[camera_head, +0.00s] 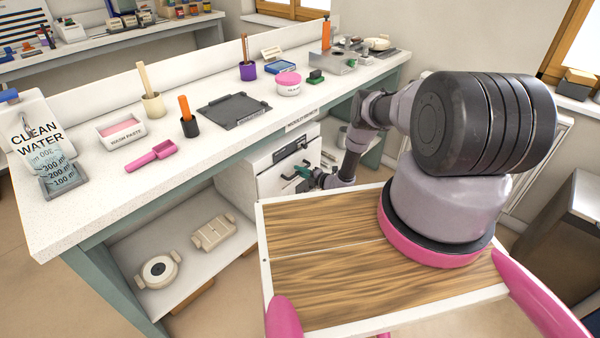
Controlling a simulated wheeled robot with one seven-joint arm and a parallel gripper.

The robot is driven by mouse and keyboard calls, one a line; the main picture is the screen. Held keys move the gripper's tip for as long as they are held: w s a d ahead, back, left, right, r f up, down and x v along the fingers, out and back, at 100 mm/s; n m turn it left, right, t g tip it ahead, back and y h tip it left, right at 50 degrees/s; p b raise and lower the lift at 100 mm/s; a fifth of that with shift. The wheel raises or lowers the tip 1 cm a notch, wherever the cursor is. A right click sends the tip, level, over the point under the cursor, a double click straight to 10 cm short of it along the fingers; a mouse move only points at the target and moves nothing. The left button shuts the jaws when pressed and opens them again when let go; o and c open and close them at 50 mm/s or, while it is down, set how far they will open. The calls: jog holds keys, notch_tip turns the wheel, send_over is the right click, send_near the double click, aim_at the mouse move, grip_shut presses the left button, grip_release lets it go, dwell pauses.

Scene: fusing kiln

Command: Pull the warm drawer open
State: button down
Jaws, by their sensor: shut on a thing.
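A white drawer unit (270,180) stands under the bench, right of the lower shelf. Its upper front carries a dark strip (290,150), and dark handle parts show lower down. My gripper (306,174), small and dark with teal fingers, is at the lower front of this unit. It is shut on what appears to be the warm drawer's handle, mostly hidden by the fingers. The lower part of the unit is hidden behind my own body. I cannot tell how far the drawer stands out.
The white benchtop (75,200) above holds a clean-water jug (45,140), a pink scoop (152,154), a dark slab (234,110) and a pink-lidded tub (289,84). The lower shelf (195,268) holds two cream moulds. Bare floor shows in front of the shelf.

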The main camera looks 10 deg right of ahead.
jog(key=f+v, duration=0.2)
jog(key=v, duration=0.9)
jog(key=f+v, duration=0.2)
jog(key=v, duration=1)
jog(key=shift+s+d+f, duration=0.35)
jog(key=shift+s+f, duration=0.05)
jog(key=shift+s, duration=0.1)
jog(key=c, duration=0.8)
grip_release()
jog(key=v, duration=1)
jog(key=shift+s+d, duration=0.25)
jog(key=shift+s, duration=0.05)
